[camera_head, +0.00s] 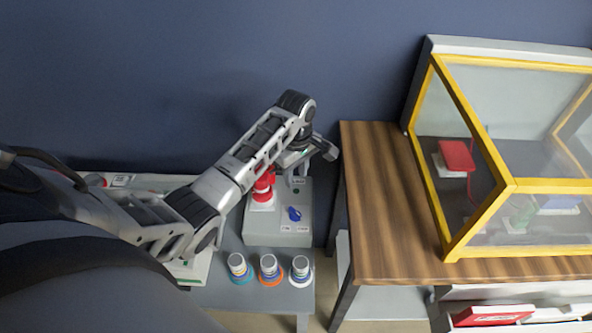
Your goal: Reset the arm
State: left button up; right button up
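My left arm comes in from the left and reaches over a grey socket box (262,228). My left gripper (303,160) is above the back right part of this box. Its fingertips are small and partly hidden by the wrist, so I cannot tell whether it is open or shut. A red plug-like part (264,189) stands on a white base on the box, left of the gripper. A blue knob or key (294,214) is on the box front. My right gripper is out of view.
Three grey connectors with blue (238,268), orange (270,269) and white (301,270) rings stand on the low table's front. A wooden table (385,225) to the right carries a yellow-framed clear case (482,221). A dark wall is behind.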

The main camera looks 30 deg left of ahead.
pick_arm(q)
jog(key=shift+r, duration=0.25)
dwell(0.3)
jog(key=s+d+f+m+t, duration=0.1)
jog(key=s+d+f+m, duration=0.1)
jog(key=s+d+m, duration=0.3)
jog(key=s+d+f+m, duration=0.1)
jog(key=s+m, duration=0.3)
jog(key=s, duration=0.3)
jog(key=s+d+r+m+t, duration=0.1)
jog(key=s+d+r+m, duration=0.1)
jog(key=s+r+m, duration=0.3)
jog(key=s+d+r+m+t, duration=0.1)
jog(key=s+r+m+t, duration=0.15)
jog(key=s, duration=0.55)
jog(key=w+d+f+t+h, duration=0.1)
jog(key=w+d+f+t, duration=0.1)
jog(key=f, duration=0.3)
jog(key=w+d+f+m+t+h, duration=0.1)
jog(key=w+d+f+t, duration=0.2)
jog(key=f, duration=0.2)
jog(key=shift+w+f+h, duration=0.2)
jog(key=shift+w+h, duration=0.1)
jog(key=shift+w, duration=0.1)
jog(key=shift+a+m+t, duration=0.1)
jog(key=shift+m+t, duration=0.15)
